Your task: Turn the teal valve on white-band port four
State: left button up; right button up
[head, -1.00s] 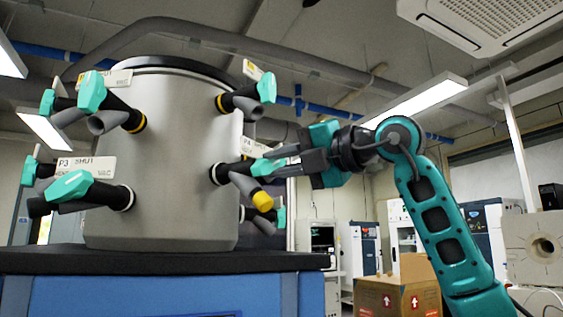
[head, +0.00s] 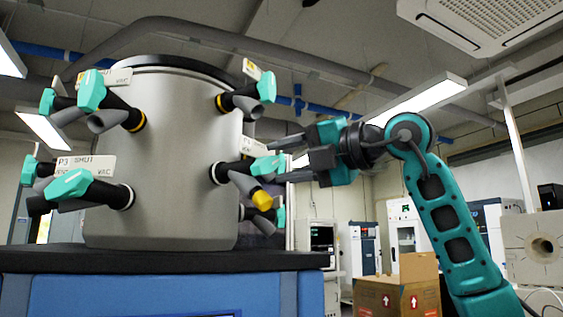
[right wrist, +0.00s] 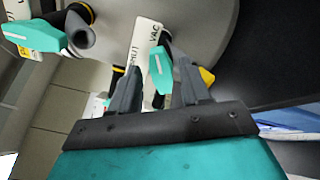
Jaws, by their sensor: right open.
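The teal valve (head: 265,165) sits on a dark port arm of the grey drum (head: 175,165), on its right side. A white label reading P4 (head: 254,147) stands behind it, and the port's base band looks pale. My right gripper (head: 278,163) is open, its two dark fingers pointing left at the valve from the right. In the right wrist view the teal valve (right wrist: 160,70) shows between the fingertips (right wrist: 155,68), closer to the right-hand finger, beside a white label reading SHUT and VAC. I cannot tell whether a finger touches it. My left gripper is not in view.
A yellow-tipped dark stub (head: 262,199) hangs just below the valve. Another teal valve (head: 266,87) with a yellow-band port is above it. P3 (head: 72,184) is on the drum's left. A cardboard box (head: 397,290) stands lower right.

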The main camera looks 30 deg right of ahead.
jog(key=v, duration=1.1)
jog(key=shift+s+b, duration=0.35)
jog(key=shift+d, duration=0.1)
